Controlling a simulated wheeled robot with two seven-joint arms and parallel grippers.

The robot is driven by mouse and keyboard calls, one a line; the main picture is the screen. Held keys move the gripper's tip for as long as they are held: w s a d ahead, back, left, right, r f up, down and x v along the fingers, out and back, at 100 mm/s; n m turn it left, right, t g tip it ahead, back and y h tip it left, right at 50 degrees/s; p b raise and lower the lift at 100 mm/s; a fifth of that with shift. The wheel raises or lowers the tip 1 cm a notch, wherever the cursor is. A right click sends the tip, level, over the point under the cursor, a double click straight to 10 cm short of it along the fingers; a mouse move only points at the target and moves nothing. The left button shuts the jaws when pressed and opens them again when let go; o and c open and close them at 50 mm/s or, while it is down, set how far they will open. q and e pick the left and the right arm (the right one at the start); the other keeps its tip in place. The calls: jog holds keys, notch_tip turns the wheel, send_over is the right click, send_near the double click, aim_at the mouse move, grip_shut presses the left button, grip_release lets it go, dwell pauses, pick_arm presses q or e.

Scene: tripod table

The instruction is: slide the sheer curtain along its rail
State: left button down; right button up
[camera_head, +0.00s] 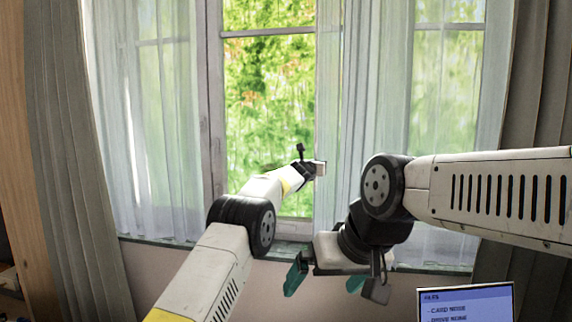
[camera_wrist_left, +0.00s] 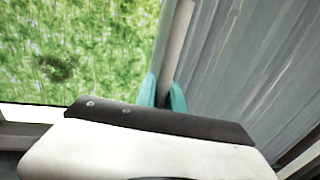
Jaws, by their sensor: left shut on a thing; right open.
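A sheer white curtain (camera_head: 345,90) hangs over the right part of the window, its left edge near the middle of the head view. My left gripper (camera_head: 321,168) reaches up to that edge. In the left wrist view, the teal fingertips of my left gripper (camera_wrist_left: 164,92) are shut on the edge of the sheer curtain (camera_wrist_left: 245,65), which hangs in folds to the right. My right gripper (camera_head: 326,281) is open and empty, low in front of the window sill. The rail is out of view above.
Another sheer panel (camera_head: 150,120) covers the left window. Heavy grey drapes (camera_head: 75,160) hang at the left, with more (camera_head: 540,80) at the right. A bare pane (camera_head: 265,110) lies between the sheers. A screen with text (camera_head: 465,303) stands at the lower right.

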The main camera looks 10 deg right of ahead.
pick_arm(q)
jog(key=d, duration=0.1)
jog(key=s+d, duration=0.1)
jog(key=d, duration=0.1)
jog(key=s+d, duration=0.1)
jog(key=d, duration=0.1)
jog(key=shift+d, duration=0.2)
jog(key=c, duration=1.4)
grip_release()
jog(key=shift+c, duration=0.2)
jog(key=shift+a, duration=0.1)
